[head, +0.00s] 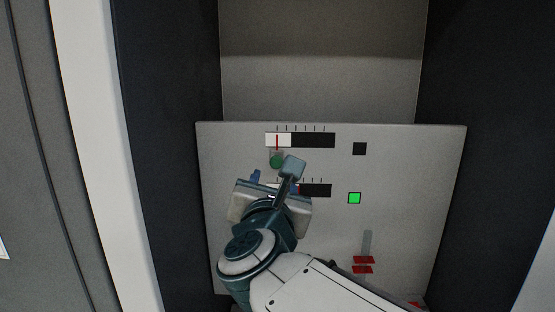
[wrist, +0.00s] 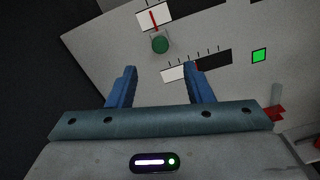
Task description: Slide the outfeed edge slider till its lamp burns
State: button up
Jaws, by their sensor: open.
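A pale panel (head: 440,160) carries two scales, one above the other; I can read no labels. Under the upper scale (head: 315,140) sits a round green knob (head: 277,161), also in the wrist view (wrist: 160,44). The upper scale's red pointer stands in its white left part, and the square lamp (head: 359,148) beside it is dark. The lower scale (head: 318,190) has a lamp (head: 354,198) lit green. Its red pointer shows in the wrist view (wrist: 197,65). My gripper (wrist: 160,70) is open and empty, its blue fingers below the green knob and apart from it. My arm hides the panel below the lower scale.
Dark walls (head: 170,150) stand on both sides of the panel. The panel's right part beside the lamps is clear.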

aim_at(276, 163)
jog(key=w+p, duration=0.1)
jog(key=w, duration=0.5)
jog(key=w+p, duration=0.1)
jog(key=w, duration=0.4)
jog(key=shift+w+d+p, duration=0.2)
jog(key=shift+w+p, duration=0.1)
jog(key=shift+w, duration=0.05)
